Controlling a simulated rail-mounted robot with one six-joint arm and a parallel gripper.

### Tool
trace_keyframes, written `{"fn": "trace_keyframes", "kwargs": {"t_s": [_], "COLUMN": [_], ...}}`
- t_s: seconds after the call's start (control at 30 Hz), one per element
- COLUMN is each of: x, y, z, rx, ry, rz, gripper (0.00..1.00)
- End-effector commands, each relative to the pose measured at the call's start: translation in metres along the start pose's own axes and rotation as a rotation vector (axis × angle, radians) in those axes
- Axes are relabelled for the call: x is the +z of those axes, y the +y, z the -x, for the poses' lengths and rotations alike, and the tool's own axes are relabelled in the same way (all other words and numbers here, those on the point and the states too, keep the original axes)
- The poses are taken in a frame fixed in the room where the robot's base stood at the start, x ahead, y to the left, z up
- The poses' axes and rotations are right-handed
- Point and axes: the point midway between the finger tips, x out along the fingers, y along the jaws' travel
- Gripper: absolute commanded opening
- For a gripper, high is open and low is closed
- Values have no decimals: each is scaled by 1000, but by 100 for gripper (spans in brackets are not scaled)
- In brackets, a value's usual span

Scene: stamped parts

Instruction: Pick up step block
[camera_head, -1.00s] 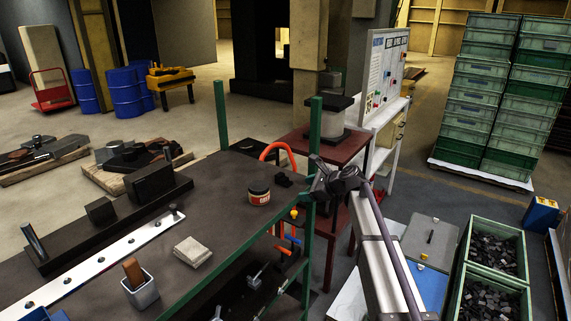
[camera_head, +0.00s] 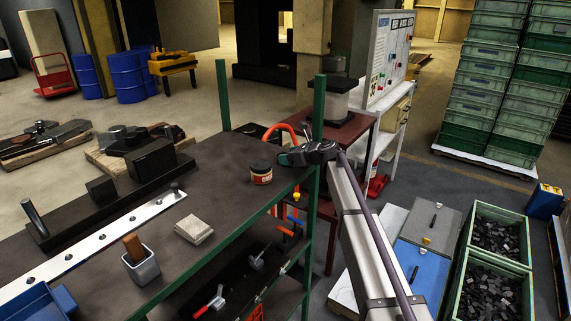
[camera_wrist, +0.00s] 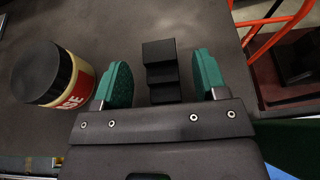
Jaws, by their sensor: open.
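The step block (camera_wrist: 163,72) is small and black with stair-like steps. In the wrist view it lies on the dark tabletop, between the lines of the two green fingers. My gripper (camera_wrist: 161,66) is open and empty, with a finger on each side of the block and a visible gap to both. How high the fingers are above the table is hard to tell. In the head view my gripper (camera_head: 283,158) is over the table's right corner and hides the block.
A jar with a black lid and a red and cream label (camera_wrist: 53,75) stands close beside the left finger; it also shows in the head view (camera_head: 261,174). A pale block (camera_head: 194,229) lies farther left.

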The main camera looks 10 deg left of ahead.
Motion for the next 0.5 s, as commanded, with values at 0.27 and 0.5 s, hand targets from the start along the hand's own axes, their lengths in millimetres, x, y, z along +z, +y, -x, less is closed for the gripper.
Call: {"fn": "trace_keyframes", "kwargs": {"t_s": [0.27,0.5], "x": [0,0], "y": [0,0], "z": [-19,-19], "rx": [-1,-1], "ry": [0,0], "rz": [0,0], "gripper": [66,47]}}
